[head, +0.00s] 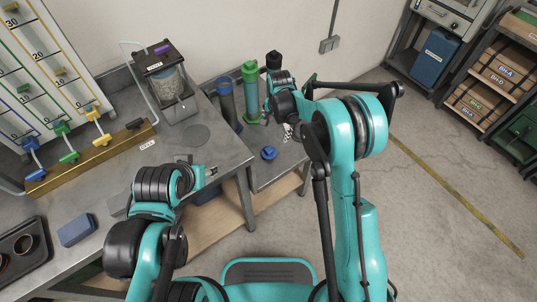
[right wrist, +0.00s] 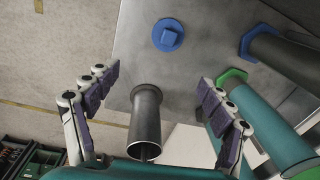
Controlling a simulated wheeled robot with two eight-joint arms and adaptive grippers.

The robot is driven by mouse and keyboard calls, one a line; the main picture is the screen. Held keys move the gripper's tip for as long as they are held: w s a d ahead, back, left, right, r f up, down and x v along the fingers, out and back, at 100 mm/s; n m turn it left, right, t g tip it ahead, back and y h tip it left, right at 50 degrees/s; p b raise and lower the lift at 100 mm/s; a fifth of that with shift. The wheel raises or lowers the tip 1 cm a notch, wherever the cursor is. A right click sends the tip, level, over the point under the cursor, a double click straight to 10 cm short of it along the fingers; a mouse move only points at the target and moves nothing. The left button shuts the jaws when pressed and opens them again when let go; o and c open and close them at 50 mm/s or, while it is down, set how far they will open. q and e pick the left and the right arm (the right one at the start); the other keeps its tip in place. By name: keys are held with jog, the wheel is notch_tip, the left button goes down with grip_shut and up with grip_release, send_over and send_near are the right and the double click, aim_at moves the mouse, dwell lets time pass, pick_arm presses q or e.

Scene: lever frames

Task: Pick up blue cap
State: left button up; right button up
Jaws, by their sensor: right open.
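The blue cap (head: 268,153) lies on the small grey metal table in the head view, in front of the upright cylinders. In the right wrist view the blue cap (right wrist: 168,35) lies flat, with a raised square on top, beyond the fingertips. My right gripper (head: 288,132) is above the table, just behind and right of the cap. In the right wrist view its fingers (right wrist: 158,82) are spread wide, with the cap apart from them. My left gripper (head: 211,171) is over the workbench edge, left of the cap; its finger opening is unclear.
A grey metal tube (right wrist: 147,105) appears between the right fingers in the wrist view. A green cylinder (head: 250,82) and a dark cylinder with blue (head: 227,103) stand behind the cap. Bare tabletop surrounds the cap. The workbench (head: 225,150) is at left.

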jog(key=m+b, duration=0.1)
send_near(269, 149)
jog(key=shift+g, duration=0.4)
jog(key=f, duration=0.5)
jog(key=shift+w+d+f, duration=0.1)
jog(key=shift+w+f, duration=0.1)
jog(key=shift+w, duration=0.15)
notch_tip(269, 149, down, 5)
jog(key=b, duration=0.3)
jog(key=shift+f, duration=0.15)
jog(key=shift+c, duration=0.3)
jog(key=c, duration=1.1)
